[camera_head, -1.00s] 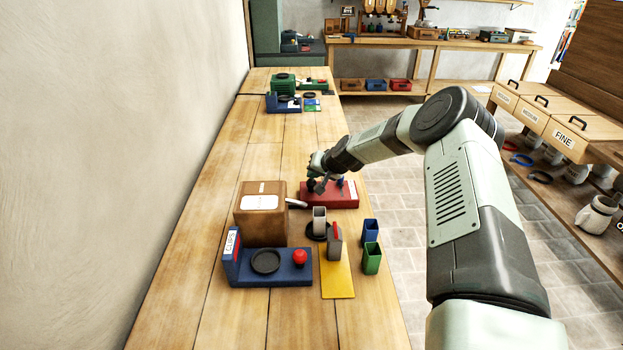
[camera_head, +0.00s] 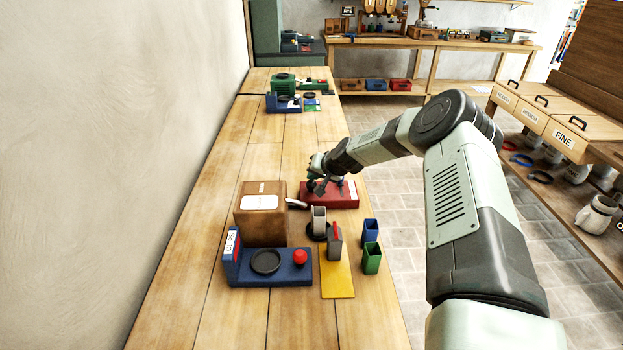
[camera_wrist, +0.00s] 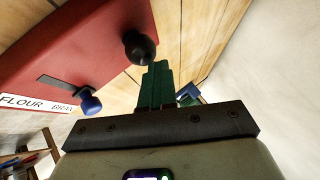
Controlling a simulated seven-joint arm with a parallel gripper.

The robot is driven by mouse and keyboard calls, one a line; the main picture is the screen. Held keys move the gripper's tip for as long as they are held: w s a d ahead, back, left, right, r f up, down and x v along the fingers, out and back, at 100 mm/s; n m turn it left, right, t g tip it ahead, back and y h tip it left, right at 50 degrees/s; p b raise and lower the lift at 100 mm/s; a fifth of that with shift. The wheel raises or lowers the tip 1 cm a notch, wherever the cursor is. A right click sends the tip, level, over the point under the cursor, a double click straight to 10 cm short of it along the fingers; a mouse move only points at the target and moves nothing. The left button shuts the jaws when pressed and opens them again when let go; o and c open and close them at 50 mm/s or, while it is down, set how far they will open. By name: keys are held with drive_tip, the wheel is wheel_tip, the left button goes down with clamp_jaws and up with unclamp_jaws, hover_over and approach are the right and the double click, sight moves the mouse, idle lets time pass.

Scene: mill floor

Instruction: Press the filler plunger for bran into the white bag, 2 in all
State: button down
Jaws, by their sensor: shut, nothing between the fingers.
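The red filler block (camera_head: 345,197) stands on the bench. In the wrist view the red block (camera_wrist: 60,45) carries a label (camera_wrist: 35,103) reading FLOUR and BRAN. A black knob (camera_wrist: 139,46) and a blue knob (camera_wrist: 90,104) stand on it; I cannot tell which knob belongs to bran. My gripper (camera_head: 318,187) is shut and empty over the block's left part. Its green fingers (camera_wrist: 157,82) end close beside the black knob; contact cannot be told. A pale open-topped bag (camera_head: 319,215) stands in front of the block on a black round holder.
Blue (camera_head: 370,230) and green (camera_head: 371,258) open containers stand right. A brown box (camera_head: 260,225) and a blue CLIPS base (camera_head: 270,275) with a red button stand left.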

drive_tip(key=shift+r, duration=1.2)
drive_tip(key=shift+r, duration=2.55)
wheel_tip(320, 180, up, 4)
drive_tip(key=shift+f, duration=0.1)
idle(0.4)
drive_tip(key=shift+f, duration=0.1)
hover_over(314, 183)
drive_tip(key=shift+f, duration=4.3)
drive_tip(key=shift+f, duration=0.1)
